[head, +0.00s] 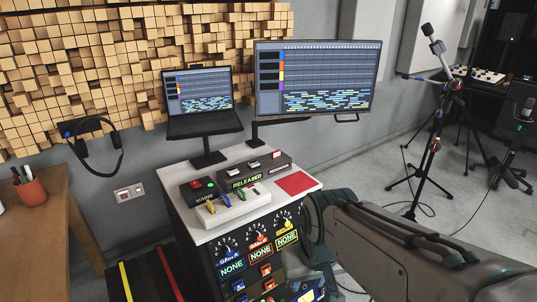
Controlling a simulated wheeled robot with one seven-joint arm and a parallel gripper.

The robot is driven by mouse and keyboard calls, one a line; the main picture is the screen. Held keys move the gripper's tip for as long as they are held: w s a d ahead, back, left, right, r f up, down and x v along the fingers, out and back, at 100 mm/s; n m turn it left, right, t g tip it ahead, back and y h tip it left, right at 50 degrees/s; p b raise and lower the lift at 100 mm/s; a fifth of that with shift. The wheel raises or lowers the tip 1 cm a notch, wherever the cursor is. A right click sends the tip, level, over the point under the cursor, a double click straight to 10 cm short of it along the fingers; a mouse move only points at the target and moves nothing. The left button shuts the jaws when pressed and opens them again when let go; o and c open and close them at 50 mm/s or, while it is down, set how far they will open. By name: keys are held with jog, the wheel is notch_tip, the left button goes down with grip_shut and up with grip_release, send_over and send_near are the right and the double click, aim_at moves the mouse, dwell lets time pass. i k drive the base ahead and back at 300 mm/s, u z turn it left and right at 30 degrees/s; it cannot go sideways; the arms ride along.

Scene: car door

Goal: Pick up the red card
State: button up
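The red card (296,183) lies flat on the right end of the white top of the console, near its right edge. Nothing covers it. My arm comes in from the lower right, and its thick grey link ends to the right of the console, below the card. My gripper's fingers do not show in the head view.
On the console top (262,217) are a black box marked RELEASED (254,173), a small box with a red button (199,189) and a white switch box (227,206). A laptop (202,102) and a monitor (316,79) stand behind. Microphone stands (432,150) stand at right.

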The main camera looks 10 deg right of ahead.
aim_at(276, 153)
jog(key=z, duration=2.05)
jog(key=i, duration=2.2)
jog(key=u, duration=3.25)
jog(key=i, duration=0.5)
jog(key=z, duration=0.05)
